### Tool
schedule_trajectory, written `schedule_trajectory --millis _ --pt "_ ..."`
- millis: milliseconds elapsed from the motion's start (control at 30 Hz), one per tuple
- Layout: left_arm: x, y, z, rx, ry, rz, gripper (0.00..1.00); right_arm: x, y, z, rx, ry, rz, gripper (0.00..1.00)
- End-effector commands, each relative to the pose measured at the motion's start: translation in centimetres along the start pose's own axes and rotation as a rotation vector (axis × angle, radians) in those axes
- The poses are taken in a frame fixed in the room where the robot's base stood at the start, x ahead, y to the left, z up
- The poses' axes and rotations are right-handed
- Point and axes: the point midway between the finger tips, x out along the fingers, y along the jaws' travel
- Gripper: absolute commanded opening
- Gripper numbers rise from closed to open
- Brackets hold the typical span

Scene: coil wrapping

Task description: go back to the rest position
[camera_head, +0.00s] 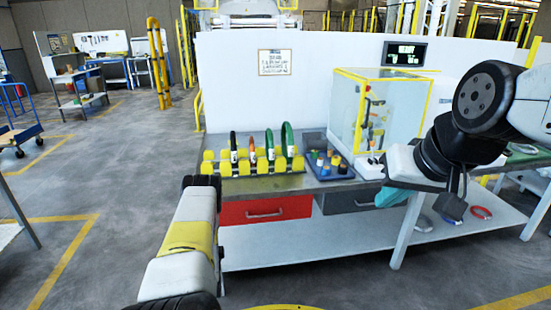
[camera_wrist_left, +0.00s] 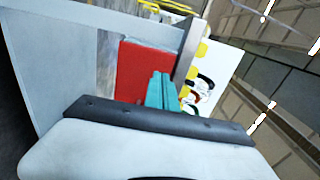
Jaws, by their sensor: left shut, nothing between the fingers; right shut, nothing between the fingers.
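My right gripper (camera_head: 391,197) shows its teal fingers at the right, in front of the bench's front edge, shut and empty. My left gripper (camera_wrist_left: 161,90) shows in the left wrist view with its teal fingers together and nothing between them. Beyond it in that view is the red drawer (camera_wrist_left: 143,68). In the head view my left arm rises from the bottom middle, and I cannot make out its fingers there.
The workbench (camera_head: 330,183) carries a yellow roller rack (camera_head: 229,168) with several upright coils, a blue tray (camera_head: 331,172) of small parts and a yellow-framed clear box (camera_head: 345,110). A red drawer (camera_head: 262,209) is under the top. Coils (camera_head: 481,212) lie on the lower shelf.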

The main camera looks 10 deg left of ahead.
Motion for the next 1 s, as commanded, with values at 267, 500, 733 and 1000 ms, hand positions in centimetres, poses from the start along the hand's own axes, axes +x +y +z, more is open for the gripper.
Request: schedule_trajectory --millis 267,500,733,1000 --pt "6.5 -10.5 -1.8 -0.251 -0.031 0.125 0.0 0.0 0.0 0.0 0.0 0.0 0.0 0.0" --pt "7.7 -21.0 -4.8 -0.53 -0.061 0.283 0.0 0.0 0.0 0.0 0.0 0.0 0.0 0.0" --pt "4.1 -30.6 -8.3 -0.777 -0.089 0.444 0.0 0.0 0.0 0.0 0.0 0.0 0.0 0.0" --pt "-5.3 -39.8 -11.9 -1.021 -0.138 0.652 0.0 0.0 0.0 0.0 0.0 0.0 0.0 0.0"
